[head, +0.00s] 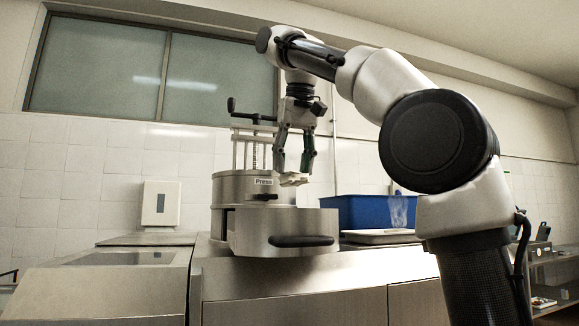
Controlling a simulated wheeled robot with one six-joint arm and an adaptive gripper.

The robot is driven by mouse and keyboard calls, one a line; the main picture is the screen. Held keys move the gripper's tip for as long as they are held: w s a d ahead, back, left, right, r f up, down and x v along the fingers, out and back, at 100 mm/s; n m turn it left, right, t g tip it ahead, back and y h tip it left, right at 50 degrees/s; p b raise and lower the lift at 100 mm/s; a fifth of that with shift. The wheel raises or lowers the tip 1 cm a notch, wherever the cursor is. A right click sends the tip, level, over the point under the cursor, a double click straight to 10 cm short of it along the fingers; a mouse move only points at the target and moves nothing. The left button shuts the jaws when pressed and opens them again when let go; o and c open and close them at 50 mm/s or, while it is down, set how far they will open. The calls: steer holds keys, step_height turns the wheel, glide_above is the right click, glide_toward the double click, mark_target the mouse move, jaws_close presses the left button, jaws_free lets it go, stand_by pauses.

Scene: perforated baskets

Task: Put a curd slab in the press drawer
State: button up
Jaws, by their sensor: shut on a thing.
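My gripper (294,176) points down and is shut on a small pale curd slab (293,183). It holds the slab in front of the steel press (228,189), which carries a "Press" label. Below it, the press drawer (290,228), a rounded steel front with a dark handle, juts out toward the camera and looks pulled out. In the picture the slab is above the drawer's top edge, apart from it. The inside of the drawer is hidden from this low view.
A blue bin (356,212) stands right of the press, with a flat pale tray (380,237) in front of it. A dark crank (250,114) tops the press. Steel counter surface (230,263) lies around the press. A white dispenser (161,203) hangs on the wall.

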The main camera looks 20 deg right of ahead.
steer(key=shift+s+d+f, duration=0.1)
steer(key=shift+d+f, duration=0.05)
steer(key=shift+f, duration=5.05)
steer(key=o, duration=1.1)
steer(key=shift+r, duration=4)
